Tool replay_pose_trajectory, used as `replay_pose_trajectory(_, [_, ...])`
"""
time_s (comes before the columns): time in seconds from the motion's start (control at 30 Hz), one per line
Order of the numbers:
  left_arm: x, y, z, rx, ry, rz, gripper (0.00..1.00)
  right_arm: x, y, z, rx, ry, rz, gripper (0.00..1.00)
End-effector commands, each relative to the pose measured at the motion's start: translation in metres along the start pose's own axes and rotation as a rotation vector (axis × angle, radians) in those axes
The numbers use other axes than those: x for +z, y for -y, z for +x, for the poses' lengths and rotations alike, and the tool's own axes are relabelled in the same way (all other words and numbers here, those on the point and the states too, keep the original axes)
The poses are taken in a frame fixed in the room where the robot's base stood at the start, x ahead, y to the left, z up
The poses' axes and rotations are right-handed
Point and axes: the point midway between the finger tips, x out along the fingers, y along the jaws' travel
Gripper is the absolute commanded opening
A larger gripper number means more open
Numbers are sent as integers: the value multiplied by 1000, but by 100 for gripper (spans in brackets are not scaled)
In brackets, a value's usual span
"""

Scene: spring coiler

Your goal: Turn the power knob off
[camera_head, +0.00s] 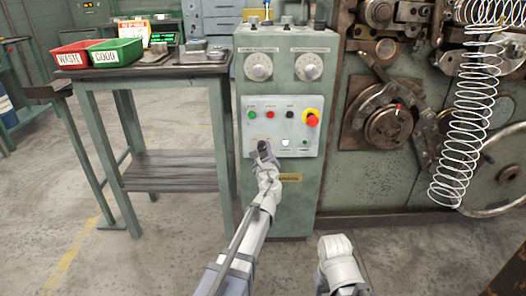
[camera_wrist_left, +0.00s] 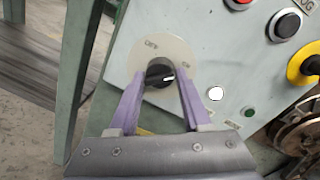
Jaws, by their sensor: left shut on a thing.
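The power knob (camera_wrist_left: 160,73) is a black rotary knob on a round pale plate marked OFF and ON. Its white pointer line lies toward the right, near the ON mark. My left gripper (camera_wrist_left: 157,80) has its two purple fingers on either side of the knob, shut on it. In the head view my left gripper (camera_head: 264,148) is at the lower left of the light control panel (camera_head: 312,110) and mostly covers the knob. My right arm (camera_head: 340,262) shows at the bottom, away from the cabinet; its fingers cannot be made out.
On the panel, a green button (camera_head: 251,115), a red button (camera_head: 270,115) and a red-and-yellow emergency stop (camera_head: 311,119) are near the knob. Two dials sit above. A side table (camera_head: 150,70) with red and green bins stands left. The coiler with a hanging spring (camera_head: 465,130) is right.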

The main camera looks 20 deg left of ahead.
Motion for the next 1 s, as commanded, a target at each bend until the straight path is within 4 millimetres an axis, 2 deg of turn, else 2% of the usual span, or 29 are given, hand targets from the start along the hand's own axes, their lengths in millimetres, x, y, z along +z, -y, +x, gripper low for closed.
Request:
replay_pose_trajectory(0.07, [0, 1, 0, -1, -1, 1, 31, 0, 0, 0, 0, 0, 0, 64])
replay_pose_trajectory(0.33, [0, 1, 0, -2, -1, 1, 0, 0, 0, 0, 0, 0, 0, 64])
replay_pose_trajectory(0.67, [0, 2, 0, -1, -4, -33, 0, 0, 0, -1, 0, 0, 0, 64])
replay_pose_trajectory(1.0, [1, 3, 0, 9, -20, -266, 0, 0, -1, -7, 0, 0, 0, 64])
